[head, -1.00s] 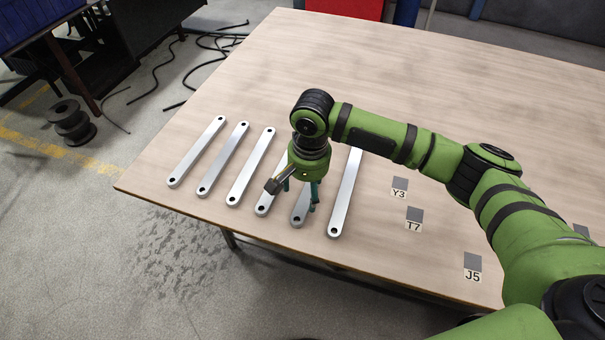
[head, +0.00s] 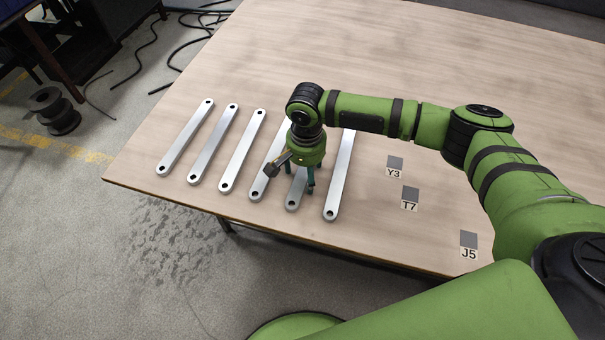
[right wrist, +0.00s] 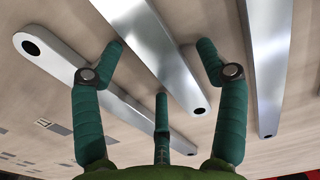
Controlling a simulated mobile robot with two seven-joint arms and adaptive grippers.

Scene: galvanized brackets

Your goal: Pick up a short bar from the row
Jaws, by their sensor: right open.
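Several flat silver bars with a dark hole near each visible end lie in a slanted row on the wooden table. The three left bars (head: 186,138) (head: 214,144) (head: 243,150) are fully visible. The fourth bar (head: 262,180) and fifth bar (head: 295,196) are partly hidden by my right gripper and wrist; the rightmost bar (head: 338,180) is partly hidden by my arm. My right gripper (head: 301,190) is open and points down over the fifth bar. In the right wrist view, a bar (right wrist: 165,55) runs between its spread green fingers, with other bars on either side. My left gripper is out of view.
Grey squares labelled Y3 (head: 395,163), T7 (head: 410,194) and J5 (head: 468,240) lie on the table right of the row. The table's front edge is close to the bars' near ends. The table behind the row is clear.

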